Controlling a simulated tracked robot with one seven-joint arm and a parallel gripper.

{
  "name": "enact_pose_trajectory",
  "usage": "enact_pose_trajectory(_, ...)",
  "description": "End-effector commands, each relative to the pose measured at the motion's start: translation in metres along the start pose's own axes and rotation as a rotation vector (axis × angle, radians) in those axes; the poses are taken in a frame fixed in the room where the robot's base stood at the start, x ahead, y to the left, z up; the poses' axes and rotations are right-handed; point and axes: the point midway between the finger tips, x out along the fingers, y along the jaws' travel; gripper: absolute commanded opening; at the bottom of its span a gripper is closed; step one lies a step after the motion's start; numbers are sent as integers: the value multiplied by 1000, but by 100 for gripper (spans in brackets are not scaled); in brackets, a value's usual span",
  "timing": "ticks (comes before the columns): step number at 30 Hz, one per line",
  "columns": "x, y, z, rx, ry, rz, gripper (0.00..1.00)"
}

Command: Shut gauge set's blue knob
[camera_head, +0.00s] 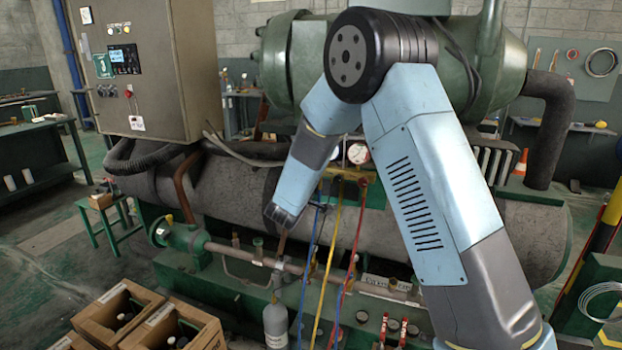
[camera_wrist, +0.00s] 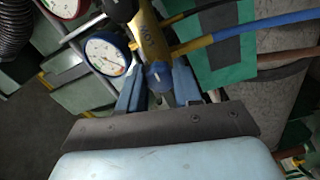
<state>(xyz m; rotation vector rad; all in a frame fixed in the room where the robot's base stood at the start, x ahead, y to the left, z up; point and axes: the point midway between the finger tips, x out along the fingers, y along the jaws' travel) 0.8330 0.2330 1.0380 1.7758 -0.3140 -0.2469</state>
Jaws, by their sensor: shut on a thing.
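The gauge set hangs at the middle of the head view, partly behind my arm, with its red gauge (camera_head: 358,153) showing. In the wrist view its blue-rimmed gauge (camera_wrist: 106,56) and its yellow manifold body (camera_wrist: 150,40) are close. The blue knob (camera_wrist: 158,74) sits at the end of that body. My gripper (camera_wrist: 158,82) has one blue finger on each side of the knob and is shut on it. The exact finger contact is small and dark. In the head view my arm hides the gripper and the knob.
Blue, yellow (camera_head: 334,250) and red hoses hang below the gauge set. A grey cylinder (camera_head: 276,325) stands beneath them. A large grey tank (camera_head: 215,190) lies behind. A control cabinet (camera_head: 145,65) is at left, with open cardboard boxes (camera_head: 180,328) below.

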Motion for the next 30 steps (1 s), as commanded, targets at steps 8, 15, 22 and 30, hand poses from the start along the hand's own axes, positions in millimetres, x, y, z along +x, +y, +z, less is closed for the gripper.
enact_pose_trajectory(8,-2,-5,1,-5,0,-9,53)
enact_pose_trajectory(15,-1,-3,1,-3,0,-5,59)
enact_pose_trajectory(22,-13,-2,0,-3,0,-4,59)
enact_pose_trajectory(30,-62,-3,0,-4,2,-6,59)
